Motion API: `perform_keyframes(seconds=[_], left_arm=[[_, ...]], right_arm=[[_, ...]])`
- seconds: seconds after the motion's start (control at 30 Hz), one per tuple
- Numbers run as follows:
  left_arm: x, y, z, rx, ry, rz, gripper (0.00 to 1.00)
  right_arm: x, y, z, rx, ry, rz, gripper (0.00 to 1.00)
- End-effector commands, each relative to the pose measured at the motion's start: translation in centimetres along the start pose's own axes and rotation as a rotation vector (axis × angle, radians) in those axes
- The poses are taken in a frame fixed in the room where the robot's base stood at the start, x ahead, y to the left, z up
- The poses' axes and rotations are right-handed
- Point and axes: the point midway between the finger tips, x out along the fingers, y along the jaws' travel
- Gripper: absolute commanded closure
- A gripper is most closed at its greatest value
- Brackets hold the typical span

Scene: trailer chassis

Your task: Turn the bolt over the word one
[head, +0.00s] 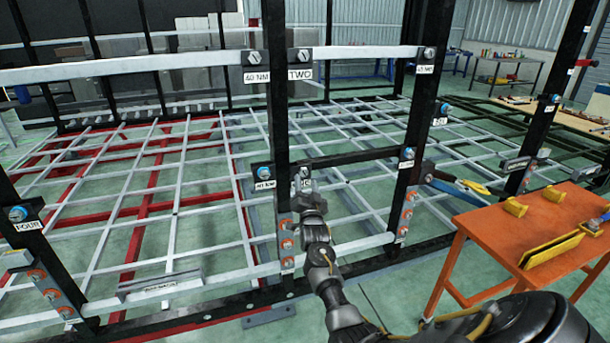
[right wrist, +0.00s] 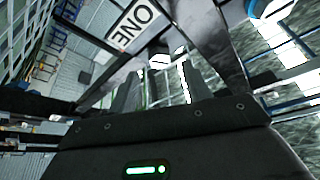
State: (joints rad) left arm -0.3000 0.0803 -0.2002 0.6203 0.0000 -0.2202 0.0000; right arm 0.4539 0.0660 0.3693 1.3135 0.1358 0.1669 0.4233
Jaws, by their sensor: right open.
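The white label reading ONE (right wrist: 136,24) shows tilted at the top of the right wrist view, on a dark frame beam. My right gripper (head: 307,186) is at the middle black post in the head view, in front of a small, partly covered label at the end of the lower crossbar. A silver bolt head (head: 305,172) shows just above the fingers there. In the right wrist view the right gripper's fingers (right wrist: 158,88) are apart, with bright metal beyond them. I cannot tell whether they touch the bolt. My left gripper is out of view.
A blue bolt (head: 263,172) sits just left on the same post. Labels TWO (head: 300,74) and FOUR (head: 28,225) mark other bolts. An orange table (head: 490,240) with yellow items stands at the right. Black posts and silver rails surround my arm.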

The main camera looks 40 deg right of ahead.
Motion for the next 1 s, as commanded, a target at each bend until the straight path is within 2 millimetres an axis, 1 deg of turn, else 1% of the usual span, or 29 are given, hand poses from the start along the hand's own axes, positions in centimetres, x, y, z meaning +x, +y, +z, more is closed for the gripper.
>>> perform_keyframes(seconds=[0.03, 0.2, 0.33, 0.6, 0.67, 0.93, 0.97, 1.0], left_arm=[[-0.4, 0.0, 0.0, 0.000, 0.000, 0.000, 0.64], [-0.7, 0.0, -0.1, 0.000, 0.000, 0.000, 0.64], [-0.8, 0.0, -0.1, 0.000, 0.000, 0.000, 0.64], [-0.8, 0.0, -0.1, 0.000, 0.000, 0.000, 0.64], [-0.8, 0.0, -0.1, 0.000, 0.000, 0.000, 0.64], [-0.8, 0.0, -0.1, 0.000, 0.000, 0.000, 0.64], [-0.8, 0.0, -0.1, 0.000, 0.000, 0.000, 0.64], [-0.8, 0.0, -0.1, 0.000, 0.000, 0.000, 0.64]], right_arm=[[1.0, -0.1, -0.2, 0.000, 0.000, 0.001, 0.51], [2.7, 0.0, -0.1, -0.001, -0.001, 0.000, 0.51], [3.3, 0.0, 0.0, 0.000, -0.001, 0.000, 0.51], [3.4, 0.0, 0.1, 0.000, -0.001, 0.000, 0.51], [3.4, 0.0, 0.1, 0.000, -0.001, 0.000, 0.57], [3.4, 0.0, 0.1, 0.000, -0.001, 0.000, 0.93], [3.3, 0.0, 0.1, 0.000, -0.001, 0.000, 0.96], [3.3, 0.0, 0.1, 0.000, -0.001, 0.000, 0.96]])
